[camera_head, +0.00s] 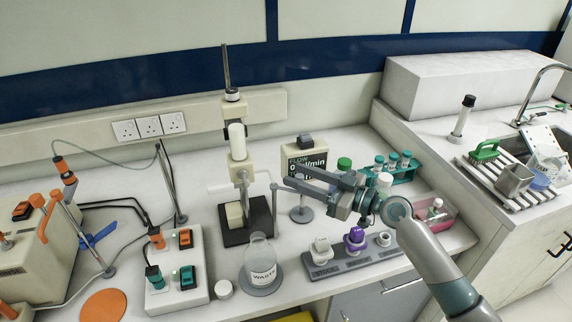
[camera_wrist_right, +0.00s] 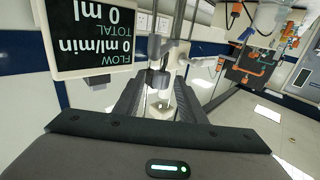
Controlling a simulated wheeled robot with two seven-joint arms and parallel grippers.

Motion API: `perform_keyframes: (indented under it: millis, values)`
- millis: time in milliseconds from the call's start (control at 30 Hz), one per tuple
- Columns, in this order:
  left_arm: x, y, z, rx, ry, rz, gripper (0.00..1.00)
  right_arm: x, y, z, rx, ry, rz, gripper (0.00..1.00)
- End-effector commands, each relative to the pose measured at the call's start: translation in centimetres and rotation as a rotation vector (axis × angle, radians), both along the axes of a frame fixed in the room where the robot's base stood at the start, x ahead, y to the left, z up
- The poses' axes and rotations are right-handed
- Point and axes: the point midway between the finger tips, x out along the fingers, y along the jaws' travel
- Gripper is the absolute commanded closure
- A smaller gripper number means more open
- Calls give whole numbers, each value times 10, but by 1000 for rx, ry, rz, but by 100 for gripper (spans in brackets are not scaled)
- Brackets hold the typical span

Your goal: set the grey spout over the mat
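The grey spout (camera_head: 275,190) is a thin arm with a down-turned end, on a slim post with a round base (camera_head: 301,215). It points left, toward the cream stand. My right gripper (camera_head: 289,176) reaches in from the right, at the spout's post. Its fingers are apart; in the right wrist view a grey fitting (camera_wrist_right: 158,78) shows between or just beyond the fingertips, and contact cannot be told. A flat round orange mat (camera_head: 103,305) lies at the front left. A grey round pad (camera_head: 262,287) lies under the WASTE beaker (camera_head: 262,262). My left gripper is not in view.
A flow meter (camera_head: 306,158) reading 0 ml/min stands behind my right gripper. The cream stand (camera_head: 238,160) is left of the spout. A switch box (camera_head: 178,275) stands between the orange mat and the beaker. A bottle rack (camera_head: 350,255) lies below my right arm.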

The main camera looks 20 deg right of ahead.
Motion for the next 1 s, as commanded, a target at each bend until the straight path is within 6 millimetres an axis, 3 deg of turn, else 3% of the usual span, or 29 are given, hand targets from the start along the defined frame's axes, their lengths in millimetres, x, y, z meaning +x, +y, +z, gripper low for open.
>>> perform_keyframes:
  millis: [33, 300, 700, 733, 867, 1000]
  values:
    - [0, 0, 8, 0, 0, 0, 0, 7, 7, 5, 3, 0, 0, 63]
    - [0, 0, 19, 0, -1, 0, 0, 27, 28, 2, 1, 1, 0, 63]
    - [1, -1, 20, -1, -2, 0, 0, 31, 32, 0, -1, 0, 0, 63]
    - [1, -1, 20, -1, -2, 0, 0, 31, 32, 0, -1, 0, 0, 66]
    - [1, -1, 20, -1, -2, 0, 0, 31, 32, 0, -1, 0, 0, 97]
    - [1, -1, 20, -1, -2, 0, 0, 31, 31, 0, -1, 0, 0, 100]
